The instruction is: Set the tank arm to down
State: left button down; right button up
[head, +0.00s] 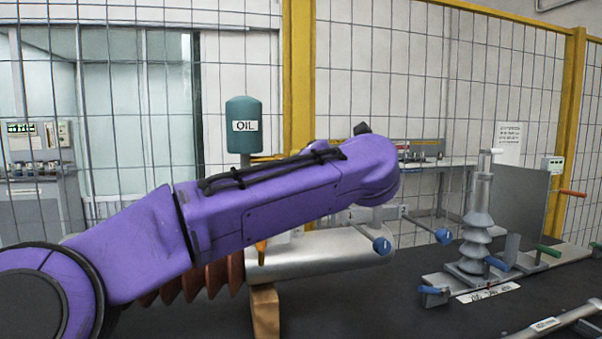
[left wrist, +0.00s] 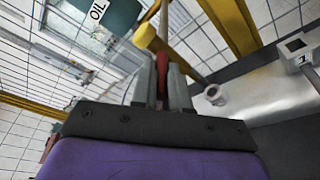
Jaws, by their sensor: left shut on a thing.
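The green oil tank (head: 244,124), labelled OIL, stands behind my left arm in the head view. A yellow piece (head: 265,157) shows just under it, mostly hidden by my arm. In the left wrist view the tank (left wrist: 108,16) is at the top left. There my left gripper (left wrist: 170,82) is shut on a dark red handle (left wrist: 162,80), beside a yellow cylindrical end (left wrist: 145,37). Whether this handle is the tank arm cannot be told for certain. In the head view my left gripper is hidden behind my purple arm. My right gripper is not in view.
A grey metal cylinder (head: 320,252) with brown ribs lies below my arm, near a wooden block (head: 265,312). A grey ribbed bushing (head: 476,225) stands at the right among blue-handled clamps (head: 497,263). A wire fence (head: 380,70) with yellow posts closes the back.

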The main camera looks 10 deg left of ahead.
pick_arm(q)
jog(key=c, duration=1.1)
grip_release()
jog(key=v, duration=1)
jog(key=shift+s+d+b, duration=0.1)
jog(key=shift+s+b, duration=0.05)
jog(key=shift+b, duration=0.25)
